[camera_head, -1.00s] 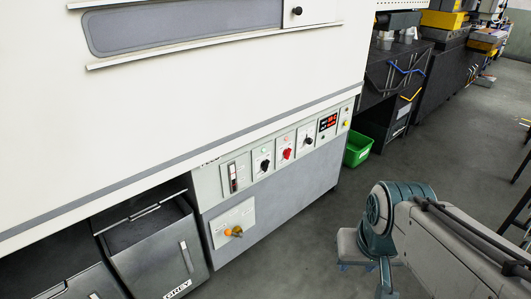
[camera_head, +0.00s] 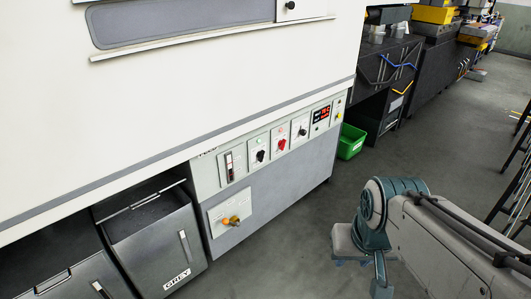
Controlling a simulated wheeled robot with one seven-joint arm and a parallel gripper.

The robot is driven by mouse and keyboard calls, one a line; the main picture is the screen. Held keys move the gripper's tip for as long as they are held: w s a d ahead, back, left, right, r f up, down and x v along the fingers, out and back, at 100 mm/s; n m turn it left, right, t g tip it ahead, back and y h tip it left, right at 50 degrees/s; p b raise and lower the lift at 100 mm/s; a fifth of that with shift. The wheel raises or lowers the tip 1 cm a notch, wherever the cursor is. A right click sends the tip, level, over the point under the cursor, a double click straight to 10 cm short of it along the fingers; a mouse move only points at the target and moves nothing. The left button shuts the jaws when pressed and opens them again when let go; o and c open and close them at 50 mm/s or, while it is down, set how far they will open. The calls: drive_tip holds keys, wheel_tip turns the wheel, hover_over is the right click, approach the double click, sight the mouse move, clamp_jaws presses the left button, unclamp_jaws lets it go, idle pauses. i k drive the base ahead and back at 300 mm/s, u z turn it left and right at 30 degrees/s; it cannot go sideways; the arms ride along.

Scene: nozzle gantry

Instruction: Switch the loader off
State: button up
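The control panel (camera_head: 262,143) runs along the lower front of the white machine. From left to right it has a slide-like switch (camera_head: 229,167), a black knob (camera_head: 260,156), a red knob (camera_head: 281,145), another black knob (camera_head: 302,132), a red lit display (camera_head: 321,115) and a yellow button (camera_head: 338,116). The labels are too small to read, so I cannot tell which control is the loader's. My gripper (camera_head: 365,262) seems to be at the lower end of my arm, right of the panel and apart from it. Its fingers are not clear.
A plate with orange and brass valve knobs (camera_head: 231,220) is below the panel. Grey bins (camera_head: 158,240), one labelled GREY, stand at lower left. A green bin (camera_head: 351,141) is on the floor beyond the machine. The floor (camera_head: 300,245) before the panel is clear.

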sight(261, 155)
drive_tip(key=z, duration=0.45)
drive_tip(key=k, duration=0.15)
drive_tip(key=u, duration=0.9)
drive_tip(key=i, duration=1.15)
drive_tip(key=z, duration=0.7)
